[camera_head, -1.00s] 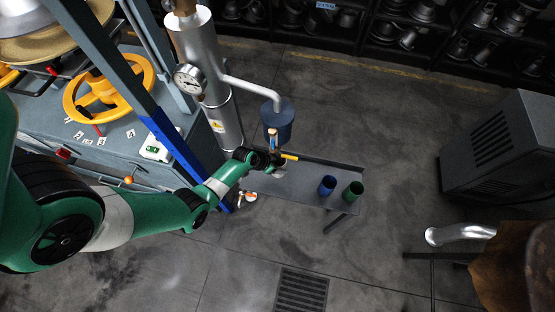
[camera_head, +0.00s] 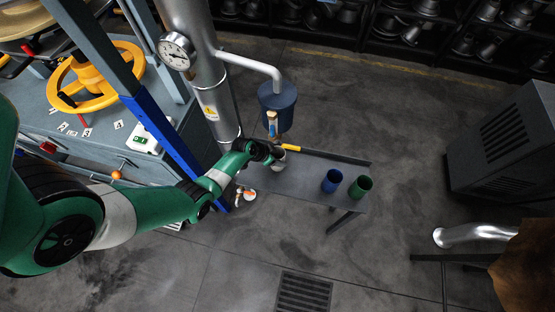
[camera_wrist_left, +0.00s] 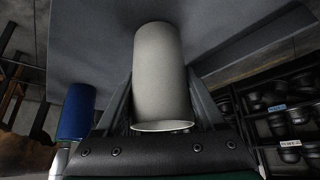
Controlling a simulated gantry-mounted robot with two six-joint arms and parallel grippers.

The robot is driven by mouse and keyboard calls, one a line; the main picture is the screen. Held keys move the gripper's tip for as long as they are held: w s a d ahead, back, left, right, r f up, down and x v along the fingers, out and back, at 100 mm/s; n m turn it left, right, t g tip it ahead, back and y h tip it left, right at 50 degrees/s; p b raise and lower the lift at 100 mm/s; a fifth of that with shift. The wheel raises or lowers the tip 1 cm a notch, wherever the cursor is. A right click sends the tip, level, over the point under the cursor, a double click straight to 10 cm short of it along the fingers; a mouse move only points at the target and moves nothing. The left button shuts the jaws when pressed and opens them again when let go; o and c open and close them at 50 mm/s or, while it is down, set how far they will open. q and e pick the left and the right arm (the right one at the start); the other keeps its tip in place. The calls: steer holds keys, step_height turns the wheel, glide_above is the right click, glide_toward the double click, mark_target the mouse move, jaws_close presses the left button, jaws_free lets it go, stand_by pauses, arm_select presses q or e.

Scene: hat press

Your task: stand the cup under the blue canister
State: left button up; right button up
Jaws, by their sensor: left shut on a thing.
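My left gripper (camera_head: 272,156) is shut on a pale grey cup (camera_head: 280,158), just above or on the grey shelf (camera_head: 300,183); I cannot tell whether the cup touches it. In the left wrist view the cup (camera_wrist_left: 160,75) sits between the two fingers of the gripper (camera_wrist_left: 160,105). The blue canister (camera_head: 277,98) hangs on a bent pipe, with a tap (camera_head: 272,124) below it and a yellow handle (camera_head: 291,147). In the head view the cup shows just below the tap and handle. My right gripper is not in view.
A blue cup (camera_head: 331,181) and a green cup (camera_head: 360,187) stand on the shelf to the right. The blue one also shows in the left wrist view (camera_wrist_left: 76,112). A steel column (camera_head: 195,60) with a gauge (camera_head: 176,50) stands left of the canister.

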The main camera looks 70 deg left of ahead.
arm_select(q)
steer(key=shift+f, duration=0.15)
steer(key=o, duration=1.4)
steer(key=shift+o, duration=0.2)
steer(key=shift+r, duration=0.35)
steer(key=p+v, duration=1)
steer(key=v, duration=0.1)
steer(key=shift+s+r+p, duration=0.2)
steer(key=shift+r+p, duration=0.1)
steer(key=shift+r, duration=0.05)
